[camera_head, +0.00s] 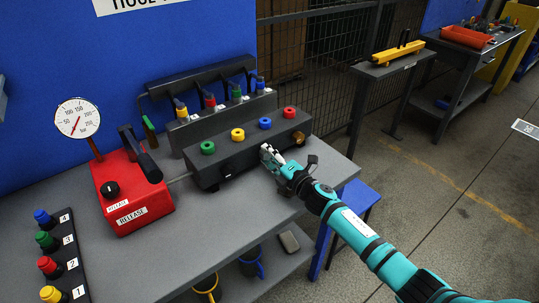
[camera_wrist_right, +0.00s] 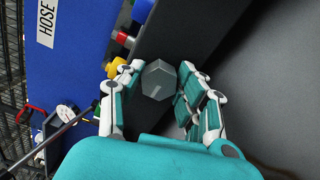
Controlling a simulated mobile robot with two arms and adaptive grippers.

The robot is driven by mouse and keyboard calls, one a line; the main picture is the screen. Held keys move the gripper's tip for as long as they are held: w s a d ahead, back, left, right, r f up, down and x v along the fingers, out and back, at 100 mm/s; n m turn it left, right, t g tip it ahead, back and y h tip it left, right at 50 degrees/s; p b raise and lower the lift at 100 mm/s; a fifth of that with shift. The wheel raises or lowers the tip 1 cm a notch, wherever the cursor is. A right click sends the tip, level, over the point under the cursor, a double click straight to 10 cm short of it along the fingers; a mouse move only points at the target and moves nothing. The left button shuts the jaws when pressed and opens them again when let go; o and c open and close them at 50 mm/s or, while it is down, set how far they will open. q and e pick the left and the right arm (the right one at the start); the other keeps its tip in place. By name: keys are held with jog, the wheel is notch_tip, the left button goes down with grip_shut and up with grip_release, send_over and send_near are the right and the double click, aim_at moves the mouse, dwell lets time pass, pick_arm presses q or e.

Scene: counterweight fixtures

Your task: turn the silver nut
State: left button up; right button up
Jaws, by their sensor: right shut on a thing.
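The silver nut (camera_wrist_right: 157,82) is a grey hexagon on the dark block and sits between the fingers of my right gripper in the wrist view. My right gripper (camera_head: 272,158) is at the front face of the dark block (camera_head: 238,158) and is shut on the nut; its fingers also show on both sides of the nut in the wrist view (camera_wrist_right: 160,72). In the head view the fingers hide the nut. My left gripper is in neither view.
The block has green, yellow, blue and red ring fittings on top. A red pump (camera_head: 133,190) with a gauge (camera_head: 77,118) stands to its left. A numbered strip (camera_head: 62,254) of coloured plugs lies at the front left. The grey bench (camera_head: 190,250) is clear in front of the block.

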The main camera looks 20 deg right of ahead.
jog(key=shift+f, duration=0.1)
dwell(0.3)
jog(key=o, duration=1.1)
jog(key=shift+o, duration=0.2)
jog(key=shift+s, duration=0.1)
jog(key=v, duration=1.2)
